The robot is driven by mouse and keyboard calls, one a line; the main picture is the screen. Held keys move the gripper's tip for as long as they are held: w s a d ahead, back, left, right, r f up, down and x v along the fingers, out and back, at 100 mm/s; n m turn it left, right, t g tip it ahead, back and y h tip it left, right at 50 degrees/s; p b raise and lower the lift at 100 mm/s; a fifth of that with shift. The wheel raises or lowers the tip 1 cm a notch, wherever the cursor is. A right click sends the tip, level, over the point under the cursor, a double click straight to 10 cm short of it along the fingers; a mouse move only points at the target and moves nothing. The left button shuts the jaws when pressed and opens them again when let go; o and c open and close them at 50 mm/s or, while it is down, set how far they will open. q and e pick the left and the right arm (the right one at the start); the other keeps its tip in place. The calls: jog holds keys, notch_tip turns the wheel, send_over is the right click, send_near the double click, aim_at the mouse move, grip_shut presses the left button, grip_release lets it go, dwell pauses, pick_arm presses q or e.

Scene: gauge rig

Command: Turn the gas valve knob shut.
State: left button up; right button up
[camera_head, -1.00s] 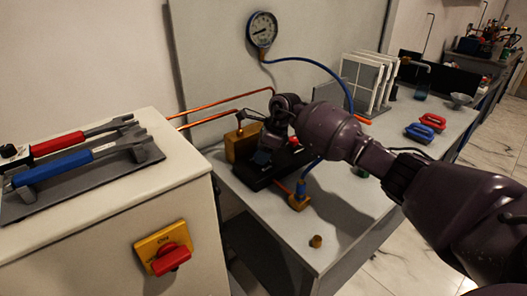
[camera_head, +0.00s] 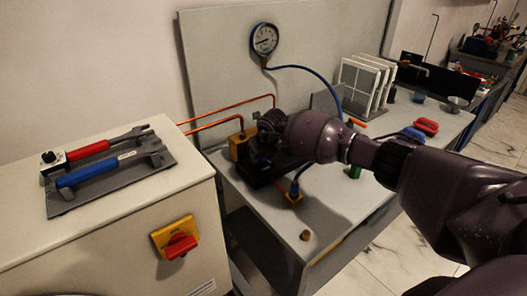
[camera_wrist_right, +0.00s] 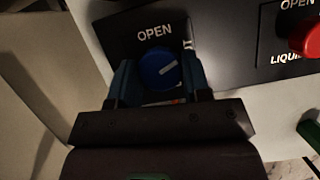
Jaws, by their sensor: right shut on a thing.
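In the right wrist view a round blue knob (camera_wrist_right: 158,68) sits on a dark panel under the word OPEN. Its white pointer line slants to the upper right, away from that word. My right gripper (camera_wrist_right: 159,76) is shut on it, one finger at each side. The lower part of the knob's label is hidden by the gripper, so I cannot read its name. In the head view my right gripper (camera_head: 263,151) is over the black panel (camera_head: 256,178) on the bench, and hides the knob. My left gripper is not in view.
A red knob (camera_wrist_right: 306,37), with OPEN and a partly hidden "LIQUI" label, is right of the blue one. A pressure gauge (camera_head: 264,39) hangs on the back board with a blue hose (camera_head: 322,72). A cabinet with a red switch (camera_head: 181,245) stands left.

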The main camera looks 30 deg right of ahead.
jog(key=shift+a+r+m+h+p, duration=0.15)
jog(key=shift+m+p, duration=0.1)
jog(key=shift+m, duration=0.2)
jog(key=shift+d+r+m+h+p, duration=0.1)
jog(key=shift+m+h+p, duration=0.1)
jog(key=shift+m, duration=0.25)
jog(key=shift+f+m+h+p, duration=0.1)
jog(key=shift+m+h+p, duration=0.2)
jog(key=shift+m, duration=0.3)
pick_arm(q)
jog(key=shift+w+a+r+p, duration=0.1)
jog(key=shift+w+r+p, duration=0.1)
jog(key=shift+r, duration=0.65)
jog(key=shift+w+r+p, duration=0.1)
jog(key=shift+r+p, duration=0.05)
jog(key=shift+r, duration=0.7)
pick_arm(e)
jog(key=shift+f+m+h, duration=0.1)
jog(key=shift+m+h, duration=0.15)
jog(key=shift+m, duration=0.55)
jog(key=o, duration=0.9)
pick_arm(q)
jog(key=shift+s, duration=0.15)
pick_arm(e)
jog(key=shift+o, duration=0.2)
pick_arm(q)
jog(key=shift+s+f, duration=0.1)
